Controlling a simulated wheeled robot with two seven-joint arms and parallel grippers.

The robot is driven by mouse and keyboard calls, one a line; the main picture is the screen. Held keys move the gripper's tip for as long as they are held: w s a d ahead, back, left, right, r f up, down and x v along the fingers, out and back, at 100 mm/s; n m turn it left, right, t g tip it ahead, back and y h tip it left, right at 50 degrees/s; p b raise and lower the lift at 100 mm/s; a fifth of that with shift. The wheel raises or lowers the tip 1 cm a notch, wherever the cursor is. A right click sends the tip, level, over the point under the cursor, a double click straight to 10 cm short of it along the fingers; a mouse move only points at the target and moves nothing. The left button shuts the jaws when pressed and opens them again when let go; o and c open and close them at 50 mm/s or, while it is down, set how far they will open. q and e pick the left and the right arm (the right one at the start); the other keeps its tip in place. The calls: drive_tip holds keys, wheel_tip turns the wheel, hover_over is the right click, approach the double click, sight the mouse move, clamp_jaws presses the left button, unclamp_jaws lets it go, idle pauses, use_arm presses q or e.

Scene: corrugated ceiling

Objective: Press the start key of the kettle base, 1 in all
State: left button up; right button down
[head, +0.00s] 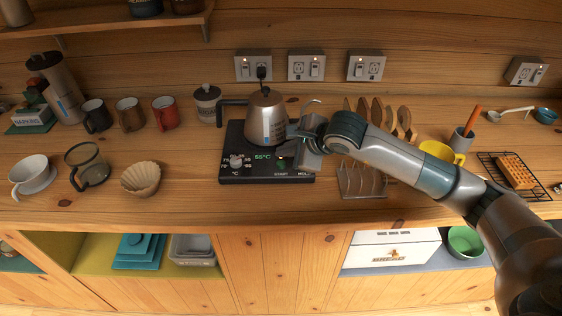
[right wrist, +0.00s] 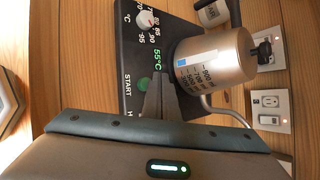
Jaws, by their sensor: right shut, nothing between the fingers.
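The black kettle base (head: 258,178) stands on the wooden counter, with a lit 55°C display and a grey dial (head: 236,161) on its front part. The steel kettle (head: 265,122) sits on the base. In the right wrist view the green round start key (right wrist: 143,84) shows beside the START label, between the label and the display. My right gripper (head: 290,149) is shut and empty, over the right front of the base. Its fingertips (right wrist: 163,78) appear close to the start key and display; I cannot tell whether they touch. My left gripper is not in view.
A metal rack (head: 362,182) stands right of the base, under my right arm. A paper filter bowl (head: 141,179) and mugs stand to the left. Wall sockets (head: 306,67) are behind. The counter front is clear.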

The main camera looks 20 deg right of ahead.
drive_tip(key=shift+r+p, duration=0.65)
drive_tip(key=shift+r, duration=1.55)
